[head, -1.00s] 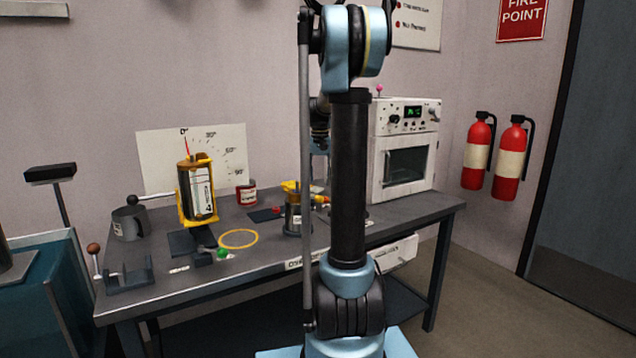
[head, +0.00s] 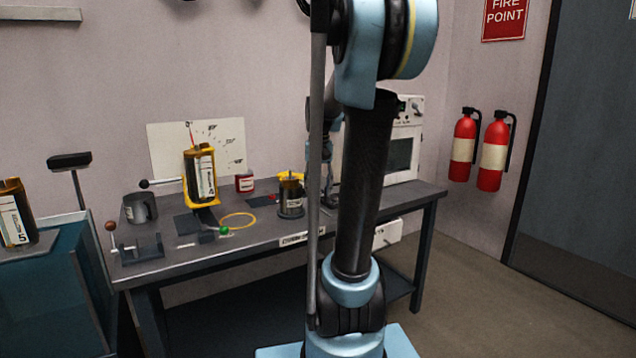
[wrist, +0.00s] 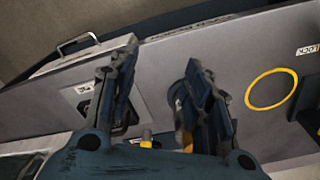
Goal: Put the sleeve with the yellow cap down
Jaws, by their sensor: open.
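A short dark grey sleeve with a yellow cap (head: 290,196) stands upright on the bench in the head view. My gripper (head: 329,198) is just right of it, low over the bench and partly hidden by my arm. In the wrist view my gripper (wrist: 160,85) is open, its two dark fingers apart with nothing held between them. A dark round part of the sleeve (wrist: 177,96) shows beside and behind the right finger. The finger hides much of it, so I cannot tell whether they touch.
A yellow ring (head: 238,221) is marked on the bench, left of the sleeve. A white oven (head: 403,150) stands at the right.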

